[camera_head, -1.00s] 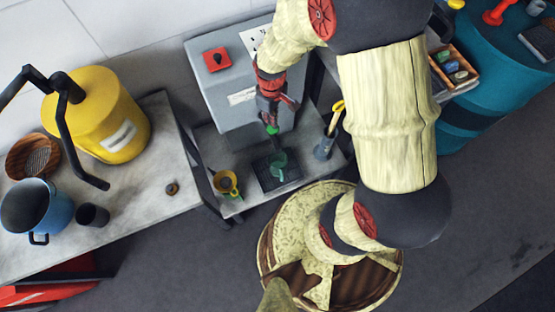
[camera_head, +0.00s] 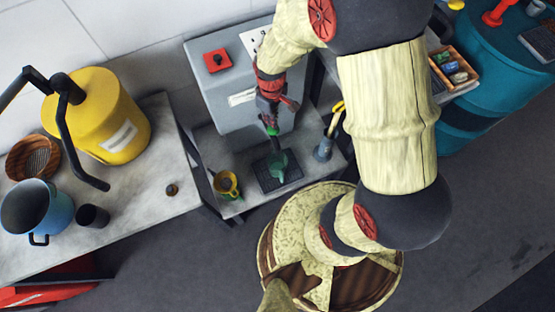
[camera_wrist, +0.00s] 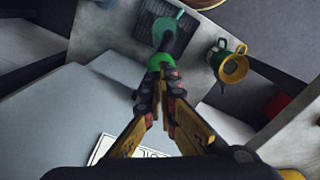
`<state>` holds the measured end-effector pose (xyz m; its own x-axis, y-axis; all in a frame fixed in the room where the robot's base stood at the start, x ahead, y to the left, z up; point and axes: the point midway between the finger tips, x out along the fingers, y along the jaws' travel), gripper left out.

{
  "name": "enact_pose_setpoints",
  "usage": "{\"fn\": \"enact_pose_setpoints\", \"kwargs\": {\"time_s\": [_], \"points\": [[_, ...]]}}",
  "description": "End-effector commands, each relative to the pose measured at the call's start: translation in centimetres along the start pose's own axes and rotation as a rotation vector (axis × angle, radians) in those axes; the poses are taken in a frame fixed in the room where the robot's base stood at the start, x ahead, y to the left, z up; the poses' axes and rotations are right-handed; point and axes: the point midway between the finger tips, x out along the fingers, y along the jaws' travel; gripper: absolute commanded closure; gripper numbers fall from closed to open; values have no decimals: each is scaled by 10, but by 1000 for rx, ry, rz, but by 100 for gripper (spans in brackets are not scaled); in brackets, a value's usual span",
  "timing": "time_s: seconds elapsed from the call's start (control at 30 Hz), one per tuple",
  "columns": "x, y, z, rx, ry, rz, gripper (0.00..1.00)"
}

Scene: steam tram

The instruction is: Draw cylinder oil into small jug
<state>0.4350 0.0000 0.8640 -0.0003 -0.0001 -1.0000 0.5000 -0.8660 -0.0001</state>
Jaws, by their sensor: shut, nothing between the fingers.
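A grey oil cabinet (camera_head: 222,92) stands against the wall, with a green tap part (camera_head: 272,131) low on its front. A small green jug (camera_head: 279,165) stands on a black drip grid (camera_head: 264,181) below the tap; it also shows in the wrist view (camera_wrist: 165,33). My gripper (camera_head: 269,118) is shut and empty, its fingertips right at the green tap part, which shows beyond them in the wrist view (camera_wrist: 160,63). I cannot tell whether they touch it. The jug's contents and any oil stream cannot be made out.
A yellow funnel-like vessel with green (camera_head: 226,184) stands left of the grid. A grey holder with a yellow-handled tool (camera_head: 324,148) stands right of it. On the left bench (camera_head: 150,215) are a yellow can (camera_head: 95,115) and a blue mug (camera_head: 38,207).

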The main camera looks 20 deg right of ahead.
Motion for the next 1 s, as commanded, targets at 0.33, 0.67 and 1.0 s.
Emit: {"fn": "enact_pose_setpoints", "kwargs": {"time_s": [0.33,0.67,1.0], "points": [[0,0,0,0,0,0,100],[6,0,0,0,0,0,100],[15,0,0,0,0,0,100]]}}
